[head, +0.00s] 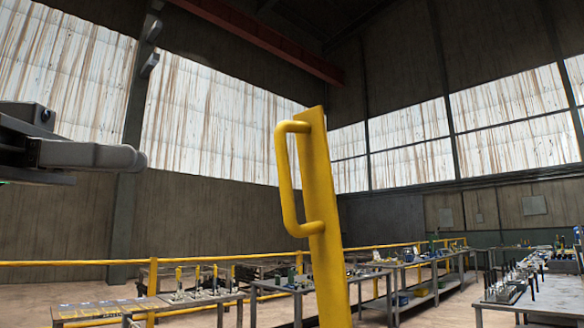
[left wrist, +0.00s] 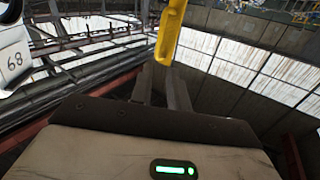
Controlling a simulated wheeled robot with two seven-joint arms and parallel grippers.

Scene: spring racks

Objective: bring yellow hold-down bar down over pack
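The yellow hold-down bar (head: 325,225) stands raised and nearly upright, slightly tilted, in the middle of the head view. Its yellow loop handle (head: 287,185) is on its left side. My left gripper (head: 140,158) is at the left of the head view, pointing right, clearly apart from the handle. In the left wrist view its fingers (left wrist: 165,75) look spread with a gap and nothing between them. A yellow piece (left wrist: 170,30), seemingly part of the bar or handle, shows beyond the fingertips. The pack is not in view. My right gripper is not in view.
A yellow railing (head: 80,262) runs across the hall behind the bar. Work tables with small parts stand at the lower left (head: 105,308) and right (head: 540,303). The air between my left gripper and the handle looks clear.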

